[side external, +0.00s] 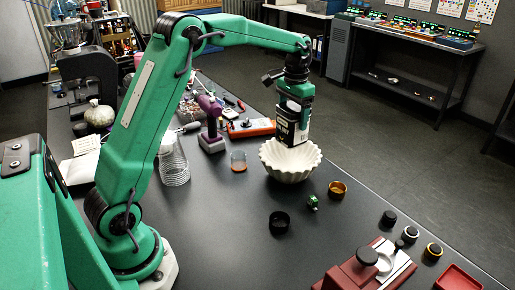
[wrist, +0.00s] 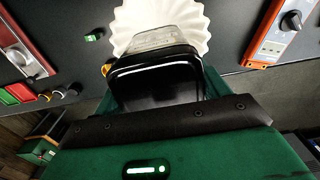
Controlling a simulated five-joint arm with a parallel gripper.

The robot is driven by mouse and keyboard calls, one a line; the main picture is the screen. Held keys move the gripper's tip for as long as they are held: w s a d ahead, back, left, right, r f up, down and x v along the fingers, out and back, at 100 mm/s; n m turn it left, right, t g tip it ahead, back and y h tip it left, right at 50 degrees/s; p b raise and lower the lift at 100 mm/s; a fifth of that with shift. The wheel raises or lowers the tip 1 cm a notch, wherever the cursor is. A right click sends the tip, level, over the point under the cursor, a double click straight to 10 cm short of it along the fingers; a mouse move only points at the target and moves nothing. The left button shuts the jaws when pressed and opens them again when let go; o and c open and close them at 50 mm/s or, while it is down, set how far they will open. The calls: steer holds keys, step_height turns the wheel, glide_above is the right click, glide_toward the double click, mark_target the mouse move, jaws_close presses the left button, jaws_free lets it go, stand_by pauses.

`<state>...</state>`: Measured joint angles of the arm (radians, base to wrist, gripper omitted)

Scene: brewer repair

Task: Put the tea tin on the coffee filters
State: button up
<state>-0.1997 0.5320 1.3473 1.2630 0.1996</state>
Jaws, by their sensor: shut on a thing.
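The tea tin (side external: 291,125), dark with a white label, hangs upright below my gripper (side external: 296,92) in the side external view. My gripper is shut on its upper part. The coffee filters (side external: 290,165) are a white fluted stack, open side up, on the dark bench. The tin's lower end is over the opening of the filters; whether it touches them, I cannot tell. In the wrist view the filters (wrist: 196,14) show as a pale pleated fan behind the tin (wrist: 160,38).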

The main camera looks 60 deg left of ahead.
steer(key=shift+f, duration=2)
steer(key=shift+f, duration=0.1)
steer(key=o, duration=1.1)
step_height(320, 180, up, 12)
steer(key=shift+f, duration=0.1)
steer(key=shift+r, duration=0.2)
